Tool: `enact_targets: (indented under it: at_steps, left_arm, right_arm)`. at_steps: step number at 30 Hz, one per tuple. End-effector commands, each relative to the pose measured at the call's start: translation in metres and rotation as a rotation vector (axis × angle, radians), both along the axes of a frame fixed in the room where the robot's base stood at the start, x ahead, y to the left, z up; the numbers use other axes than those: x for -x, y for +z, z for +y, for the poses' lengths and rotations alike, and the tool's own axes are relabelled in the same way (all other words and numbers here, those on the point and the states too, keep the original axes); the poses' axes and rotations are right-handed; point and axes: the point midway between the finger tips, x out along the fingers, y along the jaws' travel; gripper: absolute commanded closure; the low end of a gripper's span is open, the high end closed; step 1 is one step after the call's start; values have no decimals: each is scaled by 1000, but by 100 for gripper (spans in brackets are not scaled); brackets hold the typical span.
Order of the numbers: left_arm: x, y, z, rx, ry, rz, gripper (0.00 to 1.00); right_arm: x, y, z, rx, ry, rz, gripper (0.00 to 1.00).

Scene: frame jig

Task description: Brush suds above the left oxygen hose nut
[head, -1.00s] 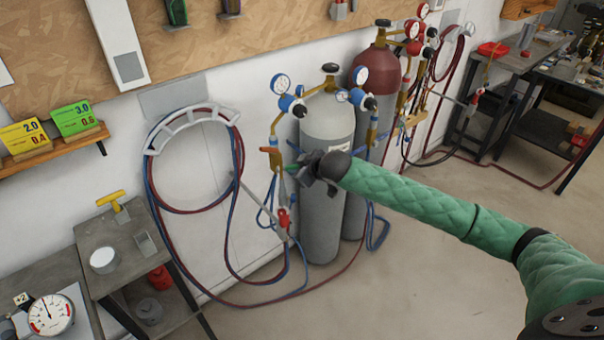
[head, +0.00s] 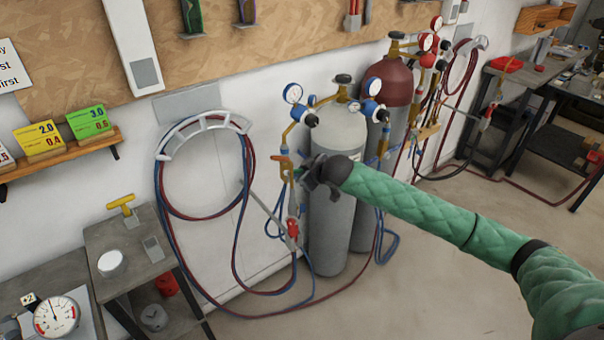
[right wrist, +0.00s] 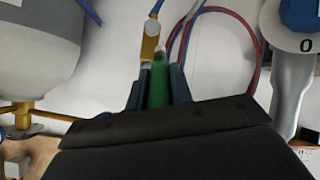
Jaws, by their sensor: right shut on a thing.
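My right gripper (head: 318,172) is shut on a slim green thing, probably the brush handle, in front of the left grey cylinder (head: 335,225). In the right wrist view the green handle (right wrist: 158,85) stands between the dark fingers (right wrist: 156,92). Its far end meets or overlaps a brass fitting (right wrist: 150,46) with a blue hose (right wrist: 155,10) beyond it; I cannot tell whether they touch. Bristles and suds are not discernible. In the head view the left regulator's hose fittings (head: 285,165) are just left of the gripper. My left gripper is not in view.
A second cylinder with a maroon top (head: 388,84) stands behind and to the right. Looped red and blue hoses hang on a wall rack (head: 205,122) at left. A small side table (head: 125,235) holds a white pot (head: 111,263). Open floor lies at front right.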

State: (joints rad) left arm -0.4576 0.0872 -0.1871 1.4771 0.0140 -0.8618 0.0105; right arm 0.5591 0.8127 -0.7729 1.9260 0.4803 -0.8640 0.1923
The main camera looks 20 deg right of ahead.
Motion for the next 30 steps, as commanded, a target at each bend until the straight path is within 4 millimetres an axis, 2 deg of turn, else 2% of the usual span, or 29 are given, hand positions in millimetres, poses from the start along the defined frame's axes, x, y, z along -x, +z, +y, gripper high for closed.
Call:
enact_targets:
  at_steps: [30]
  left_arm:
    - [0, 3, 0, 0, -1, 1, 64]
  right_arm:
    - [-14, 0, 5, 0, 0, 0, 100]
